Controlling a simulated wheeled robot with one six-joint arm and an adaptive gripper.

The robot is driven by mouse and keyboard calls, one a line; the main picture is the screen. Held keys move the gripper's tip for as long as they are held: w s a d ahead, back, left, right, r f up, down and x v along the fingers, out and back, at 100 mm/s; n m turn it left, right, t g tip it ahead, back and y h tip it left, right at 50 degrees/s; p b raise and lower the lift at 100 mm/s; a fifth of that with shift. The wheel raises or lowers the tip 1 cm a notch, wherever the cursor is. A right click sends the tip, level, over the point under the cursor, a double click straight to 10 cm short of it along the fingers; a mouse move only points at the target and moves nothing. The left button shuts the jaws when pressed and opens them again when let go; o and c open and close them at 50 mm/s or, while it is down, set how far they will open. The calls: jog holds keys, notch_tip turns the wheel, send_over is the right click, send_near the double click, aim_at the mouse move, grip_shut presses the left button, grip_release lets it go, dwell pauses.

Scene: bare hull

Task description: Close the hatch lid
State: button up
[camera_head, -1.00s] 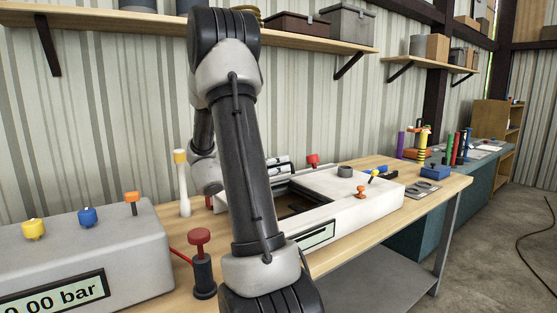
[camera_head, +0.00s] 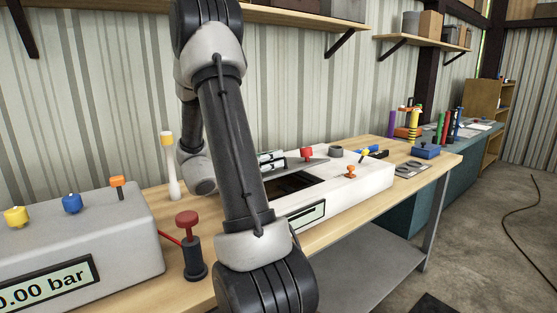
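The white box (camera_head: 362,181) on the workbench has a dark square opening (camera_head: 292,184) in its top. The hatch lid (camera_head: 291,165) shows as a grey panel at the back of this opening, tilted and not flat over it. A red knob (camera_head: 306,154) stands at the lid. My arm crosses in front and hides the left part of the box and opening. Small light-and-dark pieces beside the arm, at the lid's left, may be part of my gripper (camera_head: 270,161). I cannot make out its fingers or whether it touches the lid.
A grey gauge box (camera_head: 80,250) with several knobs stands at left, near a red-topped plunger (camera_head: 188,232) and a yellow-topped white post (camera_head: 170,165). An orange knob (camera_head: 350,171) and a grey ring (camera_head: 336,150) sit on the white box.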

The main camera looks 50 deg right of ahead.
jog(key=shift+o, duration=0.4)
jog(key=v, duration=0.7)
jog(key=shift+r, duration=0.1)
jog(key=shift+a, duration=0.35)
